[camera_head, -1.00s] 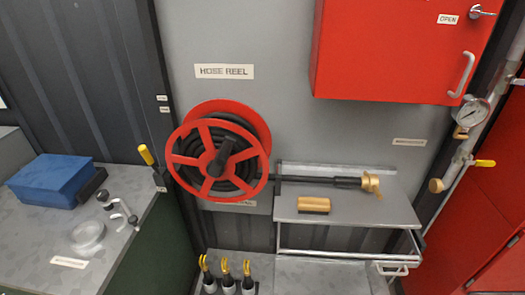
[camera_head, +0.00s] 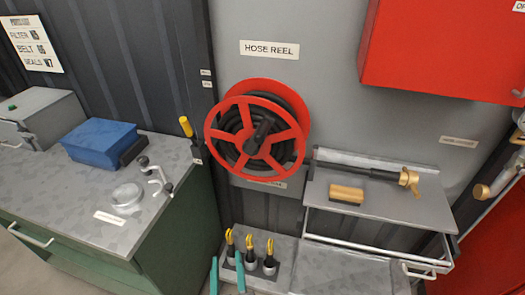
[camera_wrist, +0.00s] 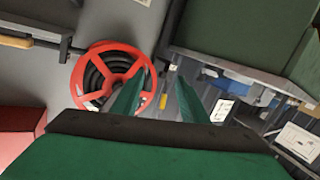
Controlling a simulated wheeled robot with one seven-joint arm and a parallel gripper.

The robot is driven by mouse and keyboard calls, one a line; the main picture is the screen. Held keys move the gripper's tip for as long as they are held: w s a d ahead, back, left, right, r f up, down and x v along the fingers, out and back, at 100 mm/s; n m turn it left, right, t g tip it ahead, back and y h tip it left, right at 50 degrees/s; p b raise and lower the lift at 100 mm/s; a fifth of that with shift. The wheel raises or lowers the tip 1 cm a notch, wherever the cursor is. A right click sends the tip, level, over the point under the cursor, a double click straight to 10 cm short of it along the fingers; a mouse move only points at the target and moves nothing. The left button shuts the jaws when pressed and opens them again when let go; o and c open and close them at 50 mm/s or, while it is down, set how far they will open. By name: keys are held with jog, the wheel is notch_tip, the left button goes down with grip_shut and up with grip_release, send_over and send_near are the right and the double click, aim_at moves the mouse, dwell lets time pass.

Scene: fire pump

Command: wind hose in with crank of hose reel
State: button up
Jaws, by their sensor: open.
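The hose reel (camera_head: 299,137) is a red spoked wheel with black hose wound on it, mounted on the grey wall under a "HOSE REEL" sign. A black crank arm (camera_head: 262,133) shows at its hub. The reel also shows in the wrist view (camera_wrist: 76,75), left of my fingers. A brass nozzle (camera_head: 408,180) on a black pipe lies along the shelf right of the reel. My gripper (camera_head: 227,272) shows at the bottom edge of the head view, below the reel. In the wrist view my gripper (camera_wrist: 159,95) is open and empty, apart from the reel.
A workbench (camera_head: 70,190) with a blue box (camera_head: 98,141) is at left. A red cabinet (camera_head: 430,45) hangs upper right.

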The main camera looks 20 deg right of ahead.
jog(key=w+d+r+m+h, duration=0.2)
jog(key=w+d+r+h, duration=0.15)
jog(key=w+r, duration=0.55)
jog(key=m+g+h, duration=0.1)
jog(key=m+h, duration=0.3)
send_near(263, 133)
jog(key=w+f, duration=0.1)
jog(key=x, duration=1.1)
jog(key=shift+f, duration=0.2)
grip_shut()
jog(key=shift+m, duration=0.3)
